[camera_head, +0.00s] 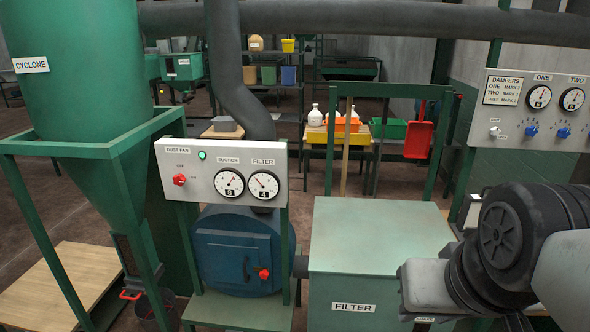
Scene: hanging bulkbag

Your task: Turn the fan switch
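The fan switch (179,179) is a small red knob at the left of the grey panel (245,195) labelled DUST FAN. Small print sits above the knob, and I cannot tell for sure which way the knob points. A green lamp (202,155) to its upper right looks lit. Two round gauges, SUCTION (229,182) and FILTER (263,185), are to the right of the switch. My arm's dark and light grey links fill the lower right corner, far from the switch. My gripper's fingers do not show, and nothing touches the switch.
A green cyclone (80,70) in a green frame stands left of the panel. A blue drum (238,252) with a red handle sits below it. The green FILTER box (375,240) stands between the panel and my arm. A dampers panel (530,112) is at right.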

